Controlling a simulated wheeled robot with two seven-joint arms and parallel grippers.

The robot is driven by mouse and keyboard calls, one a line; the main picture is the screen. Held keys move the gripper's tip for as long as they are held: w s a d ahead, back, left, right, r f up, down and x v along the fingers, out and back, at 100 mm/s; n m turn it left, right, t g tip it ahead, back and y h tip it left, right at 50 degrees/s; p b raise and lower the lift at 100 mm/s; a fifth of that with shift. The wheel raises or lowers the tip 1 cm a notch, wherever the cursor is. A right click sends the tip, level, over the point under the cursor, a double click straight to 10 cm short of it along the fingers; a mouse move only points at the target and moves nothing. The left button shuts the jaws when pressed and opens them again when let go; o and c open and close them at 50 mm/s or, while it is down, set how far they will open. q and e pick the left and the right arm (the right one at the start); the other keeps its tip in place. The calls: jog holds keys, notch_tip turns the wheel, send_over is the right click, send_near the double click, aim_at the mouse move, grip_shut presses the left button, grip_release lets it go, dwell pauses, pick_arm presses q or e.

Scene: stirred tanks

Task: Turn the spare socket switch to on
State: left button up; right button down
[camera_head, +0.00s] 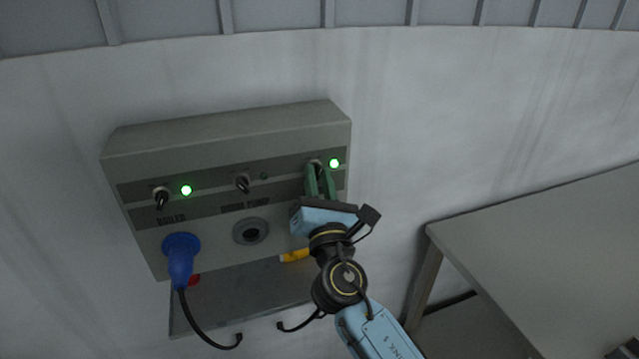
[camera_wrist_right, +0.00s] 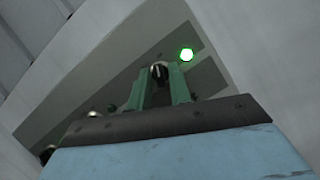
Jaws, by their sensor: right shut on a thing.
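A grey switch box (camera_head: 228,140) hangs on the wall with three toggle switches in a row. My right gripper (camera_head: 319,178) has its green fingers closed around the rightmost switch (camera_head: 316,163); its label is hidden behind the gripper. A green lamp (camera_head: 334,163) beside that switch is lit. In the right wrist view the switch knob (camera_wrist_right: 159,70) shows between the fingertips, with the lit lamp (camera_wrist_right: 186,54) up to its right. My left gripper is not in view.
The left switch (camera_head: 161,198), marked BOILER, has a lit green lamp (camera_head: 186,190). The middle switch (camera_head: 242,183), its label partly readable as PUMP, has a dark lamp (camera_head: 264,175). A blue plug (camera_head: 181,262) sits below left, beside an empty socket (camera_head: 250,231). A grey table (camera_head: 560,240) stands at right.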

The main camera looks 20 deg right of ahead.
jog(key=shift+m+h, duration=0.4)
jog(key=shift+m, duration=0.4)
jog(key=c, duration=1.5)
grip_release()
jog(key=b+v, duration=0.4)
jog(key=v, duration=0.9)
jog(key=shift+s+a+r, duration=0.1)
jog(key=shift+s+r, duration=0.05)
jog(key=shift+s, duration=0.1)
